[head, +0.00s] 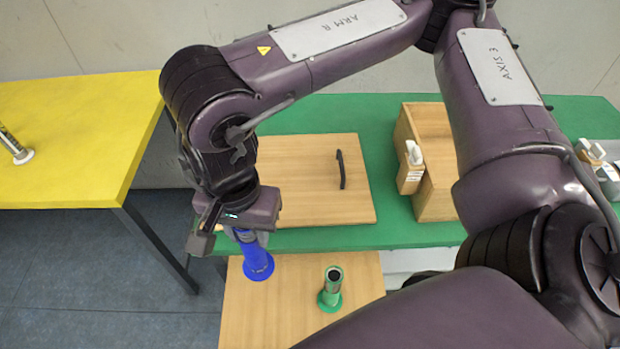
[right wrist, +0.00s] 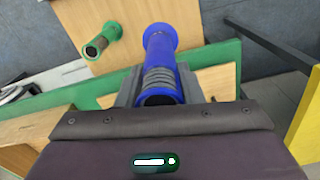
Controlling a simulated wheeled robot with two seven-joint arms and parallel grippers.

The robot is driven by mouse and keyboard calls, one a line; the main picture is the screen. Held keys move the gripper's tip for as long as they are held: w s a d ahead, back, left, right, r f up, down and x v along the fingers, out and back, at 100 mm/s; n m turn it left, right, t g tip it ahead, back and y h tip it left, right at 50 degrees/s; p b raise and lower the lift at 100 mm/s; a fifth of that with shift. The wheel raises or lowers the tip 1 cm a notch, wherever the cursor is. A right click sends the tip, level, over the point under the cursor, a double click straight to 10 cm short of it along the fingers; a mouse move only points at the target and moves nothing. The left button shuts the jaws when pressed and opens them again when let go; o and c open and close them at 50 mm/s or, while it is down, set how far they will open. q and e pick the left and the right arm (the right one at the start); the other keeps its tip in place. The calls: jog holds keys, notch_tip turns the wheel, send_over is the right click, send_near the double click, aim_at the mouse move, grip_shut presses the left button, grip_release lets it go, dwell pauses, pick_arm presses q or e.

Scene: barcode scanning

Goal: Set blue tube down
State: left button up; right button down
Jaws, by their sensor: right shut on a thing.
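A blue tube (head: 257,262) with a flared base hangs below my right gripper (head: 238,228), which is shut on its upper part. In the head view the tube is roughly upright, at the left edge of a low wooden surface (head: 290,325). Whether its base touches that surface, I cannot tell. The right wrist view shows the blue tube (right wrist: 160,55) between the fingers of my right gripper (right wrist: 158,88). A green tube (head: 331,288) stands to the right on the wooden surface; it also shows in the right wrist view (right wrist: 102,39). My left gripper is not in view.

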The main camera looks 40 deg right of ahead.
aim_at(262, 270)
jog(key=f, duration=0.5)
jog(key=s+f+b, duration=0.1)
jog(key=f, duration=0.3)
jog(key=f+b, duration=0.1)
jog(key=f, duration=0.4)
jog(key=shift+s+f, duration=0.15)
jog(key=shift+f, duration=0.15)
pick_arm(q)
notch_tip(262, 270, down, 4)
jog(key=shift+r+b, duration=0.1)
jog(key=shift+b, duration=0.35)
pick_arm(e)
notch_tip(262, 270, down, 5)
jog(key=shift+r, duration=0.1)
